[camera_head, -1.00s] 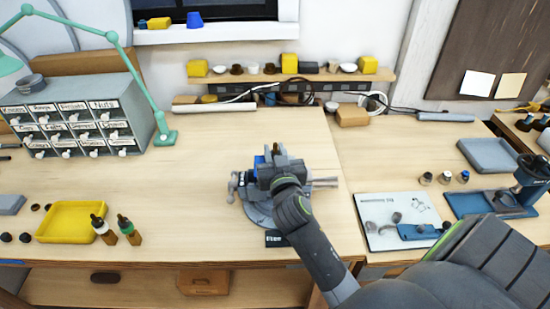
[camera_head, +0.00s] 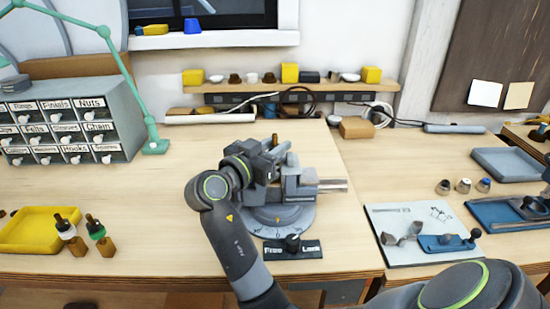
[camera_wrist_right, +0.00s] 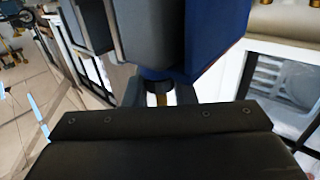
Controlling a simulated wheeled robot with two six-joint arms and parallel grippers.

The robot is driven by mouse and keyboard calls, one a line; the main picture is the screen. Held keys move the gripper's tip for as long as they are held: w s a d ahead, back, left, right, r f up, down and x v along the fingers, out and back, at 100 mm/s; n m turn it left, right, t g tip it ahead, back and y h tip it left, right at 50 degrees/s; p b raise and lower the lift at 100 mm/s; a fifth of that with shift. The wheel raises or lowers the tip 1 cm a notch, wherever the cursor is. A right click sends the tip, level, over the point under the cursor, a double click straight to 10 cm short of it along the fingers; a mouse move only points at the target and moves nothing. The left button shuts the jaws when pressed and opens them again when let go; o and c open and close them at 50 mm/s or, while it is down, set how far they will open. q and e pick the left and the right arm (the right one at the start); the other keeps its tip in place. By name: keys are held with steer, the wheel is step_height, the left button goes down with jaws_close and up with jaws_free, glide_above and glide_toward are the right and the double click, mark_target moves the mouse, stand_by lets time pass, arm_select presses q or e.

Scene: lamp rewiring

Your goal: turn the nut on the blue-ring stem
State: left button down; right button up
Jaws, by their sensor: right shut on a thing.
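A grey vise (camera_head: 300,184) stands on a round turntable base (camera_head: 272,217) at the front middle of the bench. My right gripper (camera_head: 273,152) is at the upper left of the vise. I cannot tell for certain whether this is the nut. A large dark-blue surface (camera_wrist_right: 212,40) is close beside the fingers. A brass tip (camera_head: 275,139) shows above the gripper in the head view. The blue-ring stem is not clearly visible. My left gripper is not in view.
A Free/Lock plate with a black knob (camera_head: 292,245) is before the vise. A white board with tools (camera_head: 400,255) and several small jars (camera_head: 464,186) are at right.

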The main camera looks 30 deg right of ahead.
steer(key=shift+m+g+b, duration=0.5)
steer(key=shift+m+g, duration=0.1)
steer(key=shift+g, duration=0.3)
steer(key=shift+r, duration=0.1)
steer(key=o, duration=1)
